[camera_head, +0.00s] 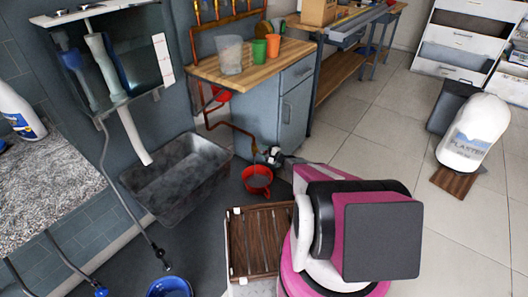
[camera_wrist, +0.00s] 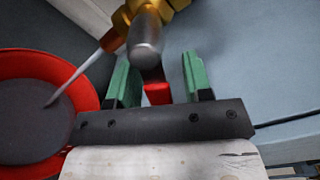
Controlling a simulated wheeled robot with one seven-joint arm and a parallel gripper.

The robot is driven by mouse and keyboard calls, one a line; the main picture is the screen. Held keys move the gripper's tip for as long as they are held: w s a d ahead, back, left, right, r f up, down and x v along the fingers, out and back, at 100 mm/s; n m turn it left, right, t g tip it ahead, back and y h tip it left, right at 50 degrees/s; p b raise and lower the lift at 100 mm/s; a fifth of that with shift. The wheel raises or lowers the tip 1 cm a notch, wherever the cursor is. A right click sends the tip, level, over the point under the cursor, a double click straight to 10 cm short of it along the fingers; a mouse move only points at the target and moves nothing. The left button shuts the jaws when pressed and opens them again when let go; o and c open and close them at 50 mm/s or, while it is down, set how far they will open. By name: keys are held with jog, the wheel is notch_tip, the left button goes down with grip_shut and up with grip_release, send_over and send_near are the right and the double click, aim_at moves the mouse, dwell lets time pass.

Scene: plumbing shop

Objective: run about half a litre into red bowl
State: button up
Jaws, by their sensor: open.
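The red bowl (camera_head: 257,191) stands on the dark floor below a copper pipe with a tap. In the wrist view its red rim (camera_wrist: 88,88) is at the left, around a grey surface inside; I cannot tell the exact level. The brass tap (camera_wrist: 180,4) is at the top of the wrist view, and a thin pale stream (camera_wrist: 78,73) runs from its outlet into the bowl. My gripper (camera_wrist: 157,80) is open, its green fingers on either side of the tap's red handle (camera_wrist: 157,93). In the head view my gripper (camera_head: 273,156) is beside the tap, just above the bowl.
A dark grey trough (camera_head: 180,200) stands left of the bowl. A wooden-topped cabinet (camera_head: 295,105) with cups and a jug stands behind. A wooden slatted crate (camera_head: 235,245) is in front. A blue bucket (camera_head: 168,288) is at the bottom edge.

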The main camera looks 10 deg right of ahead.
grip_shut()
jog(key=shift+r, duration=0.1)
jog(key=n, duration=0.2)
jog(key=r+n, duration=0.2)
jog(key=n, duration=0.1)
jog(key=shift+w+d+n, duration=0.1)
jog(key=shift+d+n, duration=0.05)
jog(key=shift+n, duration=0.15)
grip_release()
jog(key=shift+d, duration=0.1)
jog(key=v, duration=1)
jog(key=shift+s+d, duration=0.2)
jog(key=shift+s, duration=0.05)
